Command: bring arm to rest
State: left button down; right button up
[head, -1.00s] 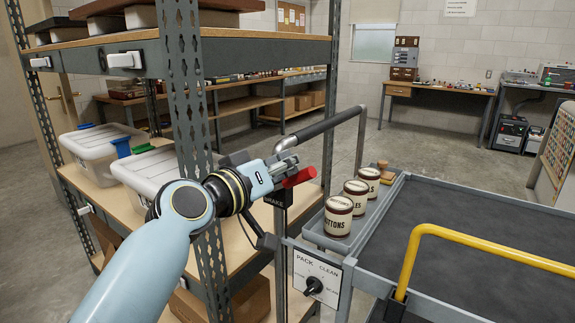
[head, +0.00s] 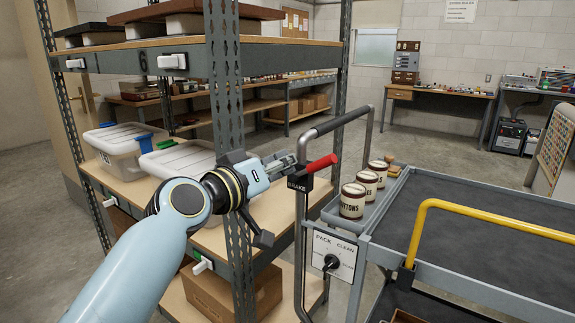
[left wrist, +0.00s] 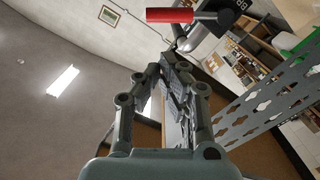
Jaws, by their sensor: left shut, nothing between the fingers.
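My left arm comes in from the left in the head view. Its gripper (head: 284,164) is shut and empty, in front of the shelf post and just left of the red brake lever (head: 321,163) on the cart's handle. In the left wrist view the gripper's fingers (left wrist: 172,68) come together with nothing between them. The red lever also shows there (left wrist: 170,15), beyond the fingertips. I cannot tell whether the gripper touches the lever or its mount. My right gripper is not in view.
A metal shelf rack (head: 226,120) with lidded bins (head: 118,146) stands close around my left arm. The grey cart (head: 470,220) holds several labelled jars (head: 352,200) in a side tray. A yellow rail (head: 480,220) crosses its near side. Open floor (head: 440,145) lies behind.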

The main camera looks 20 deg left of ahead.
pick_arm(q)
jog(key=s+a+f+g+y, duration=0.1)
jog(key=s+a+f+g, duration=0.15)
jog(key=s+f, duration=0.8)
jog(key=s+a+f+g+y, duration=0.2)
jog(key=s+f+g, duration=0.15)
jog(key=f, duration=1.45)
jog(key=s+a+f+g+y, duration=0.1)
jog(key=s+a+f+g, duration=0.2)
jog(key=s+f, duration=0.8)
jog(key=s+a+f+m+g+y, duration=0.1)
jog(key=s+a+f+g, duration=0.1)
jog(key=s+f, duration=0.4)
jog(key=s+a+f+g+y+b, duration=0.1)
jog(key=s+f, duration=0.6)
jog(key=s, duration=0.8)
jog(key=s+a+f+m+g+y, duration=0.1)
jog(key=s+a+f+g, duration=0.2)
jog(key=s, duration=0.7)
notch_tip(320, 180, down, 4)
jog(key=shift+s+a+f+m+g, duration=0.1)
jog(key=shift+s+a+m+g, duration=0.2)
jog(key=shift+a, duration=0.7)
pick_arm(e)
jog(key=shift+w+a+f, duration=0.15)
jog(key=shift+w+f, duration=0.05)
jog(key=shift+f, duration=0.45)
